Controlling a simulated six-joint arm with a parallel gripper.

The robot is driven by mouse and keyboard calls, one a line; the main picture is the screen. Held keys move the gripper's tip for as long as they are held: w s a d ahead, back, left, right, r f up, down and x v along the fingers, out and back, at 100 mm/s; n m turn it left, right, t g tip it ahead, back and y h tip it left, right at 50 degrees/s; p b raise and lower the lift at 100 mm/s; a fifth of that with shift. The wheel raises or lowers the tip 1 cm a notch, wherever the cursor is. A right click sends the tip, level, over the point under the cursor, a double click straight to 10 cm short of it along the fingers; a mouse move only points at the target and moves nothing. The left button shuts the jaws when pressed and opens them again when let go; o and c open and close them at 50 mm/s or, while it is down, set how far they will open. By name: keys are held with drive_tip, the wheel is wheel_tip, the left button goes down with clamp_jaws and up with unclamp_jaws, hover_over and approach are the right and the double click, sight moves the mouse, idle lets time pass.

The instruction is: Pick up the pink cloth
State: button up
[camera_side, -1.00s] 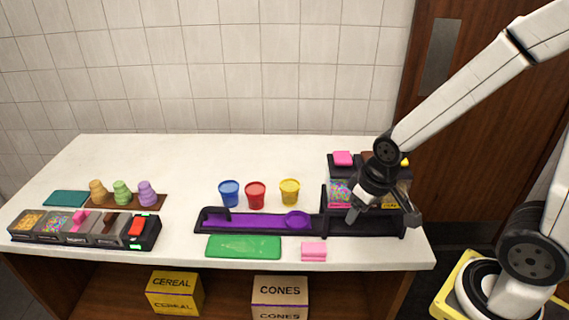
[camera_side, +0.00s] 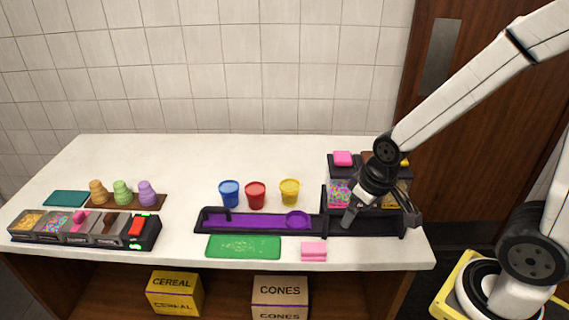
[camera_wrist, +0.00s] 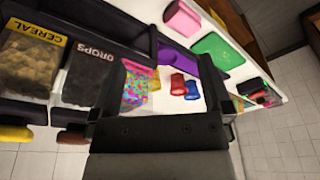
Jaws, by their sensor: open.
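The pink cloth (camera_side: 313,252) lies folded on the counter near its front edge, right of the green mat. It also shows at the top of the wrist view (camera_wrist: 182,20). My gripper (camera_side: 382,219) is open and empty, in front of the topping dispenser, above and to the right of the cloth and apart from it. The wrist view shows its two spread fingers (camera_wrist: 165,90) with the cloth outside them.
The dispenser (camera_side: 340,192) stands behind my gripper. A black tray with a purple scoop (camera_side: 258,221) lies left of it, with the green mat (camera_side: 243,246) in front. Blue (camera_side: 229,194), red (camera_side: 255,196) and yellow (camera_side: 289,192) cups stand behind the tray.

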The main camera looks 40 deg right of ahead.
drive_tip(key=shift+r, duration=0.1)
wheel_tip(320, 180, up, 4)
drive_tip(key=n+g, duration=0.3)
drive_tip(key=n, duration=0.6)
hover_over(315, 246)
wheel_tip(315, 246, down, 12)
drive_tip(key=shift+w+r, duration=0.1)
idle(0.8)
drive_tip(key=shift+f, duration=1.35)
drive_tip(key=shift+f, duration=0.15)
